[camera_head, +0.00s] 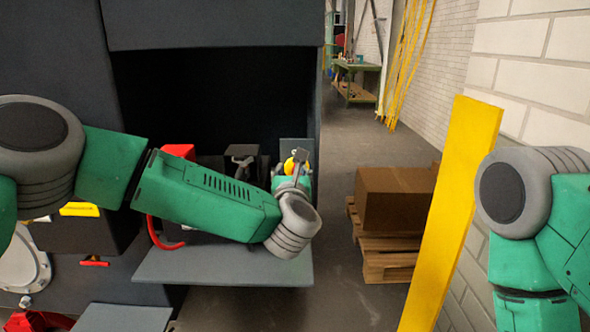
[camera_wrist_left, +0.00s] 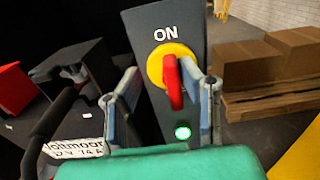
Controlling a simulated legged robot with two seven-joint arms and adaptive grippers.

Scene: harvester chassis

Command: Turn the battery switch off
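The battery switch is a red handle (camera_wrist_left: 173,83) on a yellow round plate (camera_wrist_left: 157,58), mounted on a dark upright panel (camera_wrist_left: 190,30) marked ON. A green light (camera_wrist_left: 183,132) glows below it. In the left wrist view my left gripper (camera_wrist_left: 165,100) is open, with one finger on each side of the red handle. I cannot tell whether either finger touches it. In the head view the left gripper (camera_head: 296,170) is in front of the panel (camera_head: 297,147) and hides most of the switch; some yellow shows. My right gripper is out of view; only its arm shows.
A grey shelf (camera_head: 225,268) lies below my left arm. Cardboard boxes (camera_head: 392,200) on a pallet (camera_head: 388,262) and a leaning yellow beam (camera_head: 455,205) stand right.

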